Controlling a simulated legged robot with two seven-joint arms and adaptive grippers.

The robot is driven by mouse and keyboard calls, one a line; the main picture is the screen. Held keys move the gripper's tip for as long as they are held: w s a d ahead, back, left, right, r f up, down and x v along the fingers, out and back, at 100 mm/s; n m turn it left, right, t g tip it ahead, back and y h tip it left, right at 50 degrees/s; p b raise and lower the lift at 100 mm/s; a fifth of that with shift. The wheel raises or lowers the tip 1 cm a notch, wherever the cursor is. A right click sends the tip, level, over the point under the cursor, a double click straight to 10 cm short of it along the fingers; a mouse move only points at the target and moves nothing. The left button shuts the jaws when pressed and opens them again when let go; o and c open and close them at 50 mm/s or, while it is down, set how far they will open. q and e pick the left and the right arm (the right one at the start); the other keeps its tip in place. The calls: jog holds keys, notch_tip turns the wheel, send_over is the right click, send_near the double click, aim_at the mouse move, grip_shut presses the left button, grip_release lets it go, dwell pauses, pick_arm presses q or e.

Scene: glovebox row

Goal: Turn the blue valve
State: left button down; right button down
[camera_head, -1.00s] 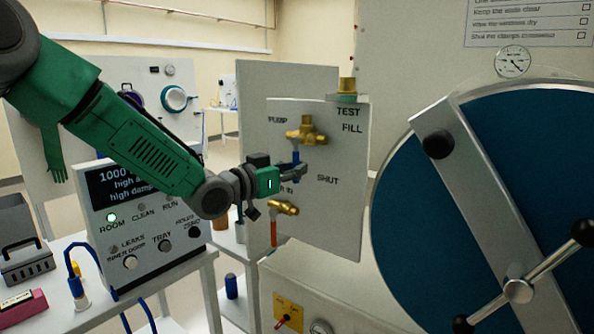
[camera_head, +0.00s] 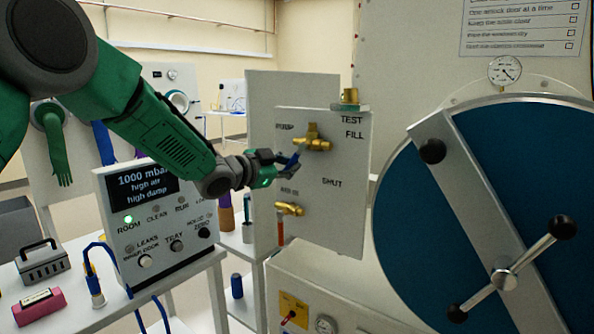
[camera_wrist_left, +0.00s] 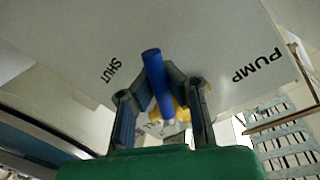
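The blue valve is a brass body (camera_head: 313,138) on the white panel (camera_head: 345,205), with a blue lever handle (camera_head: 292,160) that slants down to the left in the head view. In the left wrist view the blue handle (camera_wrist_left: 154,72) stands between my fingers, with the brass behind it partly hidden. My left gripper (camera_head: 288,167) is at the handle, its fingertips (camera_wrist_left: 158,82) closed in on both sides of it. My right gripper is not in view.
A second brass valve (camera_head: 290,209) with an orange handle sits below on the panel. A large blue round door (camera_head: 450,220) with a bar handle stands to the right. A control box (camera_head: 155,225) stands on the table at left, under my arm.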

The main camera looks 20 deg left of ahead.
pick_arm(q)
jog(key=m, duration=0.1)
jog(key=a+m+y, duration=0.1)
jog(key=r+m, duration=0.1)
jog(key=shift+w+a+m+b, duration=0.2)
jog(key=shift+a+m+b, duration=0.1)
jog(key=shift+m, duration=0.1)
jog(key=shift+w+a+r+m+y+b, duration=0.1)
jog(key=shift+a+r+m+y+b, duration=0.15)
jog(key=shift+m, duration=0.3)
jog(key=shift+r+m+y+b, duration=0.15)
jog(key=shift+r+m+y, duration=0.15)
jog(key=shift+m, duration=0.25)
jog(key=shift+a+r+m+y+b, duration=0.1)
jog(key=shift+r+m+y+b, duration=0.15)
jog(key=shift+r+m+b, duration=0.85)
jog(key=shift+f+m+p, duration=0.15)
jog(key=shift+m+p, duration=0.25)
jog(key=c, duration=1.8)
grip_release()
jog(key=shift+o, duration=1.2)
jog(key=shift+r, duration=0.2)
jog(key=shift+a+r, duration=0.1)
jog(key=shift+s, duration=0.2)
